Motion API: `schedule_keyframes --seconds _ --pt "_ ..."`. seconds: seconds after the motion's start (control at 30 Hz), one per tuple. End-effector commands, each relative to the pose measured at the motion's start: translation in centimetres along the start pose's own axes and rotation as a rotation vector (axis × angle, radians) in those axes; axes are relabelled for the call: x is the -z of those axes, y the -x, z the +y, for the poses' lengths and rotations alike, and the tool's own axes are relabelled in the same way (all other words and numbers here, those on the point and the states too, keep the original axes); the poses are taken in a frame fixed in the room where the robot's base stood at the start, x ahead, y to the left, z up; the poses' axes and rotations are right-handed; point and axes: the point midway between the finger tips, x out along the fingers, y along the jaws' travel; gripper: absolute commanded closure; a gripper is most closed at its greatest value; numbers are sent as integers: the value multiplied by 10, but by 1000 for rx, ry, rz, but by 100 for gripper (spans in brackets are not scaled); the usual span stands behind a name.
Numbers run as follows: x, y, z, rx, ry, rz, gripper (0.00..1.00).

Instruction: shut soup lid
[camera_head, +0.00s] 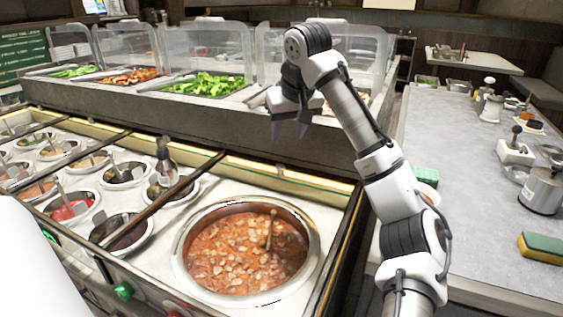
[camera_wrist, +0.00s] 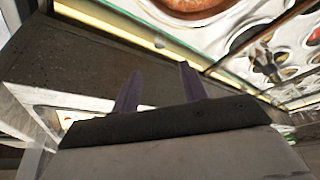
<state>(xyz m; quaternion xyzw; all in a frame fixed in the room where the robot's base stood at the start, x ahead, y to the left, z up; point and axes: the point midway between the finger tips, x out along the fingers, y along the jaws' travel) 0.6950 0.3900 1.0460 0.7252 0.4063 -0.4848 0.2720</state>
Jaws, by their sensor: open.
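The soup well (camera_head: 182,262) is a large round steel-rimmed pot of orange-red soup (camera_head: 235,262) in the counter's near right part. It is uncovered, and a ladle handle (camera_head: 270,230) stands up out of the soup. I cannot make out a separate soup lid in either view. My gripper (camera_head: 289,130) is open and empty, fingers pointing down, above and behind the soup well near the raised salad shelf. In the wrist view its two dark fingers (camera_wrist: 160,88) are apart with nothing between them. Part of the soup well (camera_wrist: 205,15) shows at the top of that view.
Several small sauce wells with utensils (camera_head: 122,175) fill the counter's left. Clear guards (camera_head: 205,48) stand over salad trays (camera_head: 207,84) behind. Dark bars (camera_head: 178,198) cross the counter. A grey table (camera_head: 450,150) with a sponge (camera_head: 540,247) and containers is at the right.

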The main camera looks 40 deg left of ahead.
Motion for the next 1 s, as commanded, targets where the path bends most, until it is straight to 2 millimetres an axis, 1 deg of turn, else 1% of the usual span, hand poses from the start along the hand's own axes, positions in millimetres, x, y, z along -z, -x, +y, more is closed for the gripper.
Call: schedule_keyframes --seconds 0.03,0.17,0.3,0.4,0.5,0.6,0.7,1.0 --pt "-1 -11 -1 4 0 -2 56" --pt "-1 -36 0 1 -1 -3 56" --pt "-1 -67 0 0 -1 -2 56" --pt "-1 -87 0 1 -1 -1 56" --pt "0 -102 0 1 -1 -1 56" --pt "0 -114 0 1 -1 0 56" --pt "0 -122 0 1 -1 0 56" --pt "0 -125 0 1 -1 2 56"
